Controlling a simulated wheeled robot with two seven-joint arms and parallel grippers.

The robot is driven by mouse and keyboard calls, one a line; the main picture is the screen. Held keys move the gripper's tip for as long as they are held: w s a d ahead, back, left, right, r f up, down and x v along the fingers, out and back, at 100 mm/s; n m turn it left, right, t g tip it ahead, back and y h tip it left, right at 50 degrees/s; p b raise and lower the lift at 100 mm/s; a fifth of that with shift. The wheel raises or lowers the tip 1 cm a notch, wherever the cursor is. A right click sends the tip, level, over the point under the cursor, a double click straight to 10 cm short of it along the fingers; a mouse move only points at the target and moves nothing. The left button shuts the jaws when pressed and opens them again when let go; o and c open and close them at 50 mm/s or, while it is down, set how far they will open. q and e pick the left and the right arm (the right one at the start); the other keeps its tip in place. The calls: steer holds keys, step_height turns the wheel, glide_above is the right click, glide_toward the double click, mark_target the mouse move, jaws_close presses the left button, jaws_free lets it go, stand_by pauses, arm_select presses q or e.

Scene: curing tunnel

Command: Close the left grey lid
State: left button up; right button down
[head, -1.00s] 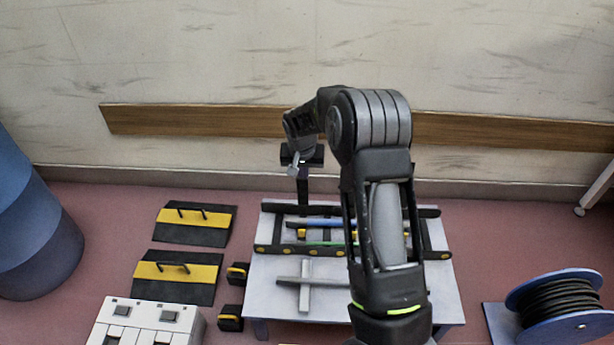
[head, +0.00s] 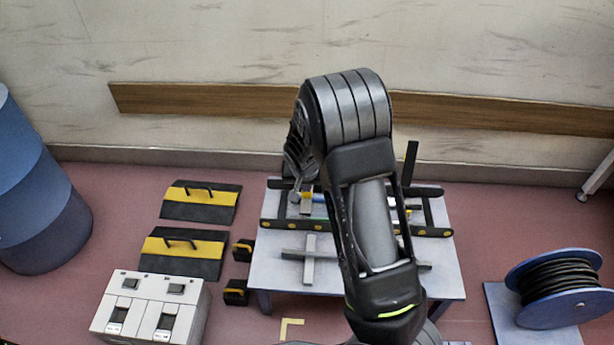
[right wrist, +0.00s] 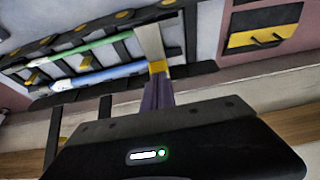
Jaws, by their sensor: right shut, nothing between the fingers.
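A black rack (head: 270,222) holding blue and green rods stands on the pale table. The left grey lid (head: 306,206) is a narrow strip lowered across the rack's left part; it also shows in the right wrist view (right wrist: 149,40). I cannot tell whether it lies fully flat. My right gripper (head: 304,192) is shut and empty at the lid's far end, where a yellow band (right wrist: 157,66) shows. Its fingers (right wrist: 158,88) look close to or touching that band. Another lid (head: 410,163) stands upright at the right. My left gripper is not in view.
A grey cross of bars (head: 311,255) lies on the table (head: 275,285) before the rack. Black-and-yellow hatches (head: 180,252) and a white switch box (head: 150,308) are at left. A cable reel (head: 557,285) is at right, a blue barrel (head: 40,215) far left.

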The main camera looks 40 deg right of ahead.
mark_target(307, 206)
steer(key=shift+s+a+f+b, duration=0.3)
steer(key=shift+a+f+b, duration=0.05)
steer(key=shift+f, duration=0.3)
steer(key=shift+s+a+f+b, duration=0.25)
steer(key=shift+a+f+b, duration=0.1)
steer(key=shift+f, duration=0.25)
steer(key=shift+s+a+f+t+h+b, duration=0.15)
steer(key=shift+s+f+t+h+b, duration=0.25)
steer(key=shift+f+t+b, duration=0.2)
steer(key=shift+s+a+f+t+h+b, duration=0.15)
steer(key=shift+s+f+t+h+b, duration=0.15)
steer(key=shift+f+t+h+b, duration=0.3)
steer(key=shift+r, duration=0.1)
steer(key=shift+s, duration=0.15)
steer(key=shift+d+r+p, duration=0.1)
steer(key=shift+r+p, duration=0.45)
steer(key=shift+p, duration=0.1)
steer(key=shift+w, duration=0.2)
